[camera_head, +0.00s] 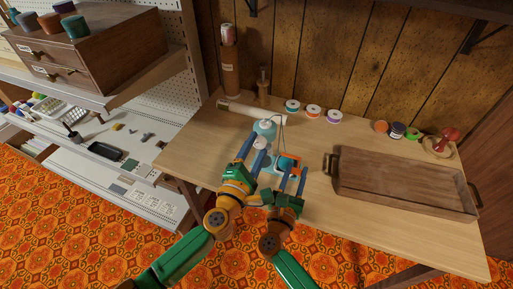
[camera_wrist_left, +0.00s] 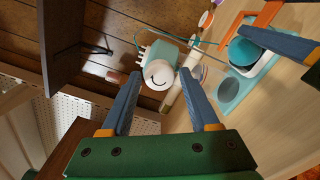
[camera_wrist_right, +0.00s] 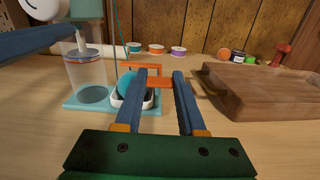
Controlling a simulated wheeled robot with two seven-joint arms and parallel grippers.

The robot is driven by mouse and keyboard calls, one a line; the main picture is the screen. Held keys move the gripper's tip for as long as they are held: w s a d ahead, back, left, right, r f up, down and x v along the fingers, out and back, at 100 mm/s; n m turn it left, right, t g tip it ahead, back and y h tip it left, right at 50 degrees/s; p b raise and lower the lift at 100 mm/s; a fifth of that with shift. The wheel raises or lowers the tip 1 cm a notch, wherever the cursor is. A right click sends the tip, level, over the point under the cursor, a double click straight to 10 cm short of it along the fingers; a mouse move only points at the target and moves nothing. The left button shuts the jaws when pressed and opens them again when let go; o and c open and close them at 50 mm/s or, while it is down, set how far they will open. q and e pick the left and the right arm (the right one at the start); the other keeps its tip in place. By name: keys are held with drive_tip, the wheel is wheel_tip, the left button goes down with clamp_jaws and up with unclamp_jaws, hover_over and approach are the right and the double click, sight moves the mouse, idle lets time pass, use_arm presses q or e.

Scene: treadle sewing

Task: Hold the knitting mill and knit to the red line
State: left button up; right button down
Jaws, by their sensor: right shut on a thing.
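The knitting mill has a teal and white head (camera_head: 265,129), which also shows in the left wrist view (camera_wrist_left: 161,68). A clear tube (camera_wrist_right: 87,82) stands under it on a teal base, with a thin reddish band near its top. A teal yarn ball (camera_wrist_right: 127,82) sits in a white holder beside the tube, near an orange bracket (camera_wrist_right: 150,68). My left gripper (camera_wrist_left: 160,75) is open, its fingers either side of the mill's round white part. My right gripper (camera_wrist_right: 160,78) is shut on an orange piece (camera_wrist_right: 160,84) by the bracket. Whether bracket and piece join is unclear.
A wooden tray (camera_head: 400,185) with handles stands right of the mill. Several spools (camera_head: 313,111) line the back, and a white roll (camera_head: 250,111) lies behind the mill. A red-handled stamp (camera_head: 447,137) is at back right.

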use_arm(q)
drive_tip(key=shift+o, duration=0.5)
drive_tip(key=v, duration=1.2)
drive_tip(key=w+d+n, duration=0.1)
drive_tip(key=w+n, duration=0.2)
drive_tip(key=w, duration=0.1)
drive_tip(key=w+d+n, duration=0.2)
drive_tip(key=w+n, duration=0.1)
drive_tip(key=w+d+n, duration=0.2)
drive_tip(key=w+n, duration=0.1)
drive_tip(key=w, duration=0.1)
drive_tip(key=shift+w+d, duration=0.1)
drive_tip(key=shift+w, duration=0.2)
clamp_jaws()
